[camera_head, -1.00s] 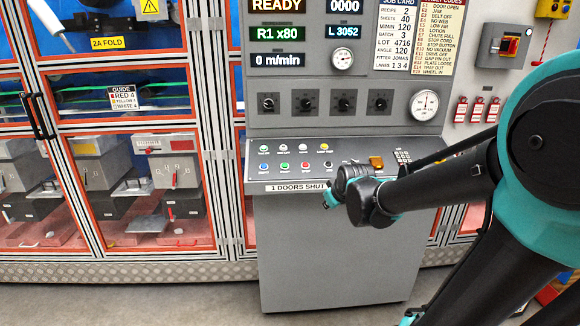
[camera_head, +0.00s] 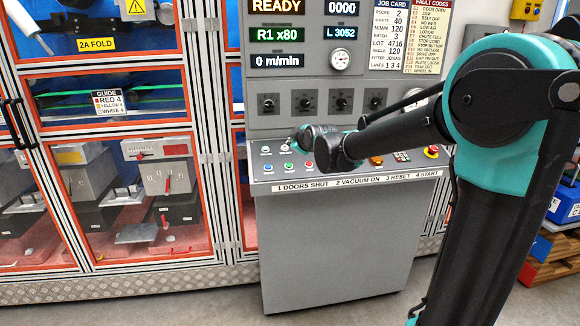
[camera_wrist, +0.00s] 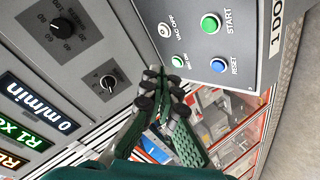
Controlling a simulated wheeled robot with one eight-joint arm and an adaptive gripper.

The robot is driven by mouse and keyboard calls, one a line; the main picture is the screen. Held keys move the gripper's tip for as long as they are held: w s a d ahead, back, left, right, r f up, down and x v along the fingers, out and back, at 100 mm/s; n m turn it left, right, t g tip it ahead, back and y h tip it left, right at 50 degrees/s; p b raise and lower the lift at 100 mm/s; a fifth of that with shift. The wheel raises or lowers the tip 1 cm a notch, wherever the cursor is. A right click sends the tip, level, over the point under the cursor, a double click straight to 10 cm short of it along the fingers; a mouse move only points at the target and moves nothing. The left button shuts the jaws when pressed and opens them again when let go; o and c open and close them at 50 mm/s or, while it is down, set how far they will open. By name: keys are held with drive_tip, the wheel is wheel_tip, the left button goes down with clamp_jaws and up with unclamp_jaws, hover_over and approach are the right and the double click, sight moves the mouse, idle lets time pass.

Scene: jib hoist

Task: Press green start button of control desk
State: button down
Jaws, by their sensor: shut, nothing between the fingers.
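The green START button (camera_wrist: 209,23) is on the grey control desk, near the top of the wrist view. A green button also shows in the head view (camera_head: 288,165), low on the left part of the desk (camera_head: 330,240). My gripper (camera_head: 293,140) is shut and empty, above the left end of the button panel. In the wrist view its fingertips (camera_wrist: 152,82) point towards the panel, nearest the small VAC ON button (camera_wrist: 178,61), and are apart from START. The gap in depth is hard to tell. My gripper and arm hide part of the panel's upper row.
The blue RESET button (camera_wrist: 218,65) is beside START, and the white VAC OFF button (camera_wrist: 164,30) is close by. Black knobs (camera_head: 341,102) line the upright panel behind. A red mushroom button (camera_head: 431,151) is on the desk's right. An orange-framed glazed machine (camera_head: 120,190) stands left.

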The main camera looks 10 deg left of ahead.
sight(289, 165)
drive_tip(key=shift+w+a+f, duration=0.15)
drive_tip(key=shift+w+f, duration=0.4)
drive_tip(key=shift+f, duration=0.8)
drive_tip(key=shift+w+a+f, duration=0.2)
drive_tip(key=shift+w+f, duration=0.35)
drive_tip(key=shift+f, duration=0.8)
drive_tip(key=shift+w+a+f, duration=0.15)
drive_tip(key=shift+w+f, duration=0.4)
drive_tip(key=shift+f, duration=0.8)
drive_tip(key=shift+f, duration=0.1)
drive_tip(key=shift+w+f, duration=0.15)
drive_tip(key=shift+f, duration=0.15)
